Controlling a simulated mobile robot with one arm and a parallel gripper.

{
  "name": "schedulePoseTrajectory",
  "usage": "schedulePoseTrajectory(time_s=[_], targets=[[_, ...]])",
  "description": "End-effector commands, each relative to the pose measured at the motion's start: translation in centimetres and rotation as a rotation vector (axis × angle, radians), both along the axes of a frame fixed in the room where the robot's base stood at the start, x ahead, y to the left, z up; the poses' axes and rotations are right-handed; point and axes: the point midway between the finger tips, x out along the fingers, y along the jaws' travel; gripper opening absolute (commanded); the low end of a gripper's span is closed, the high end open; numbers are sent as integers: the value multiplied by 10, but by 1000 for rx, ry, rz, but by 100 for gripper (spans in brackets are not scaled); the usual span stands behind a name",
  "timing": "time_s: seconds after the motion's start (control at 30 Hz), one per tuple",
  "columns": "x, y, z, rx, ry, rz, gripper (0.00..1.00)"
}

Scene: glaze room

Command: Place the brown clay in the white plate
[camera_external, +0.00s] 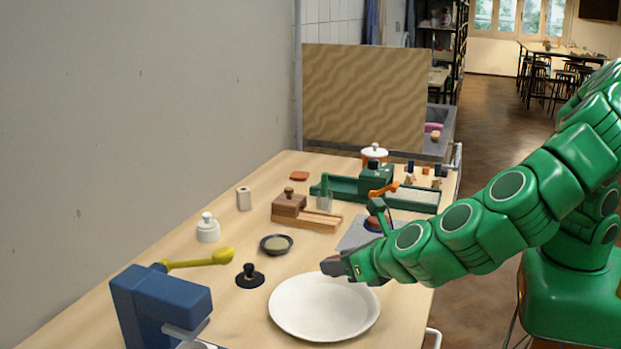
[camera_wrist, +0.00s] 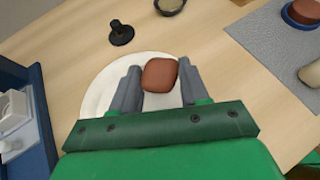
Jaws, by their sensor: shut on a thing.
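The brown clay (camera_wrist: 160,74), a rounded reddish-brown lump, sits between the fingers of my gripper (camera_wrist: 158,84) in the wrist view. My gripper is shut on it. The white plate (camera_wrist: 96,92) shows behind the fingers and the clay there. In the external view the round white plate (camera_external: 325,310) lies at the front of the table, and nothing is seen in it. My gripper (camera_external: 334,266) is above the plate's far edge. The clay cannot be made out in that view; my gripper hides it.
A black knobbed tool (camera_external: 249,276) and a dark bowl (camera_external: 276,244) stand left of and behind the plate. A blue machine (camera_external: 160,305) with a yellow lever stands at the front left. A grey mat (camera_wrist: 275,45) bears a brown round item (camera_wrist: 304,12).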

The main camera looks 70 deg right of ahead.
Motion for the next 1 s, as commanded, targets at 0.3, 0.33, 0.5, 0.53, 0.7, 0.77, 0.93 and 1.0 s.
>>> schedulePoseTrajectory(time_s=[0.3,0.33,0.5,0.53,0.7,0.77,0.93,1.0], targets=[[0,0,-27,2,0,-1,13],[0,0,-31,1,1,0,13],[0,0,-47,2,0,0,13],[0,0,-47,2,0,0,13],[0,0,-46,3,0,-1,13],[0,0,-47,3,0,-1,13],[0,0,-48,2,0,0,54],[0,0,-48,3,0,-1,64]])
